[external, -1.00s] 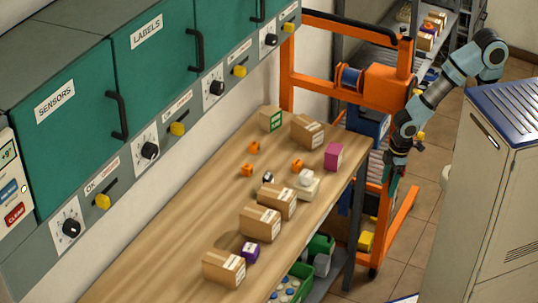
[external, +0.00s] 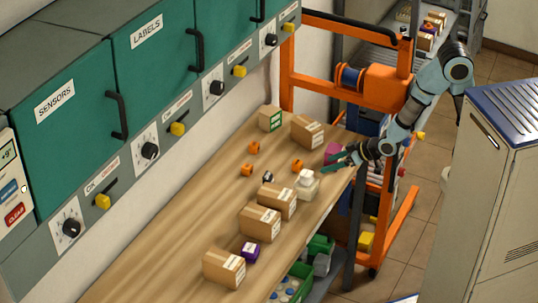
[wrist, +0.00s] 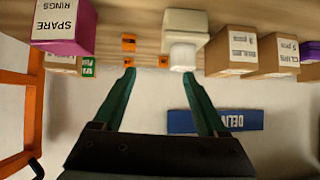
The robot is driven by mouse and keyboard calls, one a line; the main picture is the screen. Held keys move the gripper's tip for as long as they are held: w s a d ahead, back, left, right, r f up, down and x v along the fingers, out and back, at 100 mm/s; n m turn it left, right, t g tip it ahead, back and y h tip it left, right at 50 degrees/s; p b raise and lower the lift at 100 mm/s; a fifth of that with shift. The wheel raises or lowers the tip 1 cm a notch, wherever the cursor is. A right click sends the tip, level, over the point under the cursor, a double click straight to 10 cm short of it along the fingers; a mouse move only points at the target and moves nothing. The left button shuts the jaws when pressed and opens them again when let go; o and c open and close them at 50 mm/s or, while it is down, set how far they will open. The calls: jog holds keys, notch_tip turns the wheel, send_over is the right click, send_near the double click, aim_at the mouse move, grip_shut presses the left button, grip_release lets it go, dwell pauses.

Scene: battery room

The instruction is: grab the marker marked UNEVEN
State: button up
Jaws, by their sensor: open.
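No readable UNEVEN label shows. Several small orange pieces that could be markers stand on the wooden bench: one at the back (external: 254,147), one nearer the front left (external: 246,170) and one to the right (external: 297,165). In the wrist view, orange pieces appear at the upper left (wrist: 128,42), below it (wrist: 128,61) and between the fingers (wrist: 163,61); their dark print is too small to read. My gripper (external: 336,163) is over the bench's right edge, by the magenta box. Its green fingers (wrist: 159,75) are apart and empty, short of the orange pieces.
A magenta SPARE RINGS box (wrist: 64,25) and a cream box (wrist: 184,24) with a white block (wrist: 183,57) flank the fingers' path. Several cardboard boxes (external: 276,201) line the bench. An orange lift frame (external: 385,88) stands behind; a grey cabinet (external: 490,190) stands right.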

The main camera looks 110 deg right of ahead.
jog(key=d+r+m+h, duration=0.1)
jog(key=d+r+h, duration=0.1)
jog(key=d+h, duration=0.3)
jog(key=y, duration=0.1)
send_near(299, 162)
jog(key=x, duration=0.2)
jog(key=p+x, duration=0.1)
jog(key=x, duration=0.1)
jog(key=shift+a+f, duration=0.15)
jog(key=shift+f, duration=0.05)
jog(key=shift+w+d, duration=0.1)
jog(key=shift+d, duration=0.15)
jog(key=shift+p+x, duration=1.2)
jog(key=shift+x, duration=1.15)
jog(key=shift+r, duration=0.15)
jog(key=shift+c, duration=0.2)
grip_shut()
